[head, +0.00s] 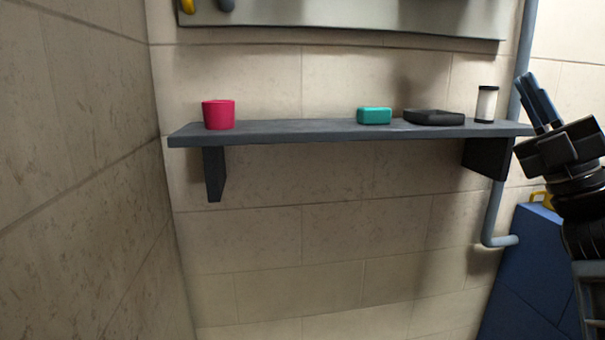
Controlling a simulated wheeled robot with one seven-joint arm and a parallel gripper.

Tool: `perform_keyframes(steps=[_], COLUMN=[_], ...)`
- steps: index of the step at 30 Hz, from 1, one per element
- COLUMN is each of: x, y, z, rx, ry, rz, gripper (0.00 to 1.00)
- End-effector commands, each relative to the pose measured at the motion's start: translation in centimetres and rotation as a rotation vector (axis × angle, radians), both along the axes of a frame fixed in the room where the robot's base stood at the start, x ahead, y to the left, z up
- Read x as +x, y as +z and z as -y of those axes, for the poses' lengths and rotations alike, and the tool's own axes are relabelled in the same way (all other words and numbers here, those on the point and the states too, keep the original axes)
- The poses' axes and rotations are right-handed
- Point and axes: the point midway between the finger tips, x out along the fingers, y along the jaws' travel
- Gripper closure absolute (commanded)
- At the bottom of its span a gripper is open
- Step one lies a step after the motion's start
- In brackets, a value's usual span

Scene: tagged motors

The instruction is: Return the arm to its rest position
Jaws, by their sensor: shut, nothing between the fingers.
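My gripper (536,98) is at the right edge of the head view, raised with its fingers pointing up and to the left. Its two dark fingers are together and hold nothing. The gripper shows in front of the right end of a dark grey shelf (300,131). My black wrist and part of my arm run down along the right edge of the view. The rest of my arm is out of view.
On the shelf stand a red cup (218,115), a teal box (374,116), a black tray (434,117) and a white cylinder with black ends (486,104). A grey pipe (492,215) runs down the wall at right. A blue cabinet (525,270) stands below right.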

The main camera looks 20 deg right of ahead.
Motion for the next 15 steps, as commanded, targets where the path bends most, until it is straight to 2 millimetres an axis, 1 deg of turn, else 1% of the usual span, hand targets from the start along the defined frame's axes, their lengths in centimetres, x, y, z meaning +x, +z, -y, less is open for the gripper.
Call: perform_keyframes(steps=[1, 8, 11, 15], x=[0.2, -0.4, -1.2, -2.8], y=[-2.1, -9.9, -13.3, -17.9], z=[-1.2, -5.9, -8.2, -11.4], rx=[0.073, 0.361, 0.480, 0.639], ry=[0.037, 0.170, 0.219, 0.280], rz=[-0.011, -0.074, -0.119, -0.198], gripper=[1.00, 1.00, 1.00, 1.00])
